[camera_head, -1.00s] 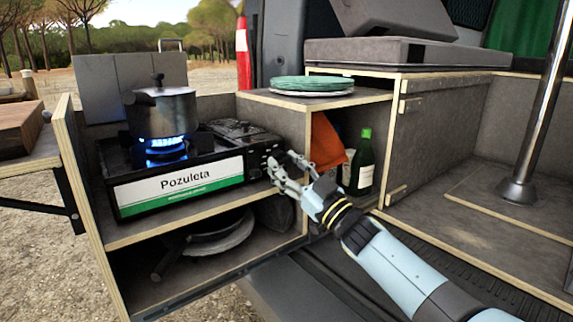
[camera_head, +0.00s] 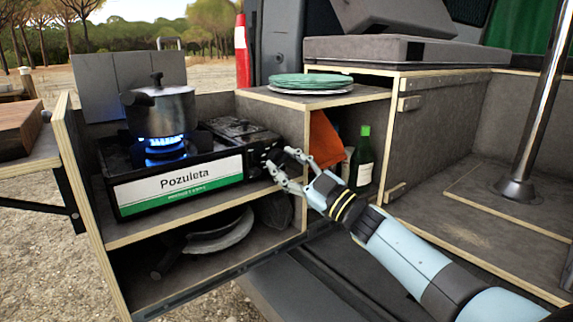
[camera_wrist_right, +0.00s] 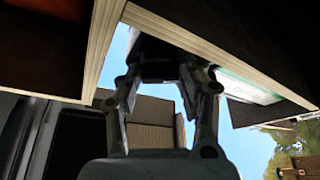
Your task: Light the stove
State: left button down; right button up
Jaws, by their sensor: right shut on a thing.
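The black camping stove (camera_head: 108,160) stands on the upper shelf of the side unit, with a "Pozuleta" label on its front. A blue flame (camera_head: 165,150) burns under a grey lidded pot (camera_head: 160,110) on its burner. My right gripper (camera_head: 281,161) is at the stove's right end, shut on a small dark part there, apparently the stove knob (camera_head: 271,156). The fingers partly hide the knob. In the right wrist view, my right gripper's fingers (camera_wrist_right: 160,82) reach up to a dark, shadowed part beside the shelf edge. My left gripper is not in view.
Green plates (camera_head: 312,81) rest on the higher shelf right of the stove. Pans (camera_head: 220,235) lie on the lower shelf. A metal post (camera_head: 540,100) stands at right.

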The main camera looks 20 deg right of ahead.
jog(key=o, duration=1.1)
jog(key=shift+o, duration=0.2)
jog(key=v, duration=1.2)
